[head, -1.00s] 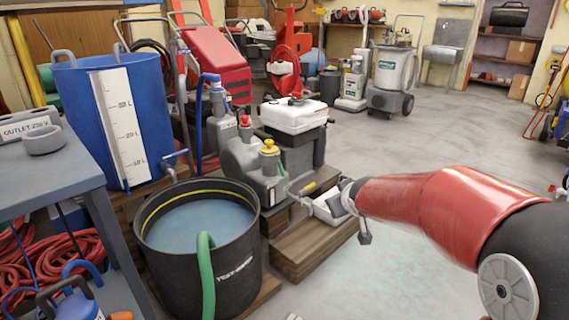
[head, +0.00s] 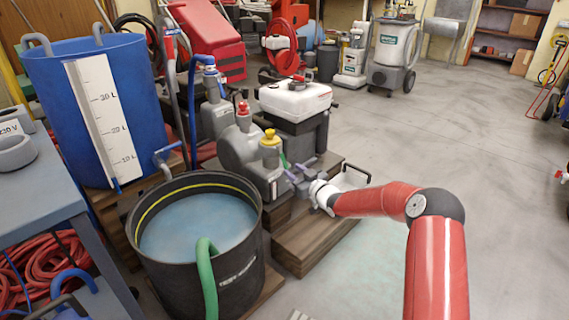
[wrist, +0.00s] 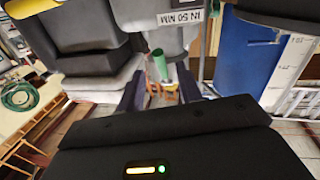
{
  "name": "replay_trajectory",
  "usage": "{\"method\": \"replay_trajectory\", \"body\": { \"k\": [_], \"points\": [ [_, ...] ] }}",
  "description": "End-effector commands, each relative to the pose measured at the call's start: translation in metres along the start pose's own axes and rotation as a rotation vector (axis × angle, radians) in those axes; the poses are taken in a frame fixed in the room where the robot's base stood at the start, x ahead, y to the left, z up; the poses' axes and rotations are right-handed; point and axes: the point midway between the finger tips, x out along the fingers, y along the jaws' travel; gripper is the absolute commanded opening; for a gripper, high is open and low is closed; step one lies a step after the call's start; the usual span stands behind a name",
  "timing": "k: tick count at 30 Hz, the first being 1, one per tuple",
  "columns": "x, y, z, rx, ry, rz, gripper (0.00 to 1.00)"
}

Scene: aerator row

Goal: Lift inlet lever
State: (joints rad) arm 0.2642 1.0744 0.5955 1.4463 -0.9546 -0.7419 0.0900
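The inlet lever appears to be the small green handle (head: 284,160) on the front of the grey aerator unit (head: 240,150), just right of its yellow cap. In the wrist view the green handle (wrist: 160,65) stands below a label reading "IN 50 MM" (wrist: 180,16). My gripper (head: 298,172) is at the front of the unit, close to the handle. In the wrist view my gripper (wrist: 160,85) has its two dark fingers apart, with the green handle between them in the picture. I cannot tell whether they touch it.
A black tub of water (head: 245,265) with a green hose (head: 207,270) stands left of my gripper. A blue graduated tank (head: 50,95) is behind it. Wooden steps (head: 310,240) lie below my gripper. The floor (head: 480,140) to the right is clear.

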Motion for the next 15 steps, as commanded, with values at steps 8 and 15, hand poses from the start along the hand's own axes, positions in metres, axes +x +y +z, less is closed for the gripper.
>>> {"method": "replay_trajectory", "body": {
  "k": [8, 15],
  "points": [
    [0.044, -0.001, 0.001, -0.001, -0.001, 0.000, 0.35],
    [0.060, 0.000, 0.000, 0.000, -0.002, 0.001, 0.35]
  ]
}}
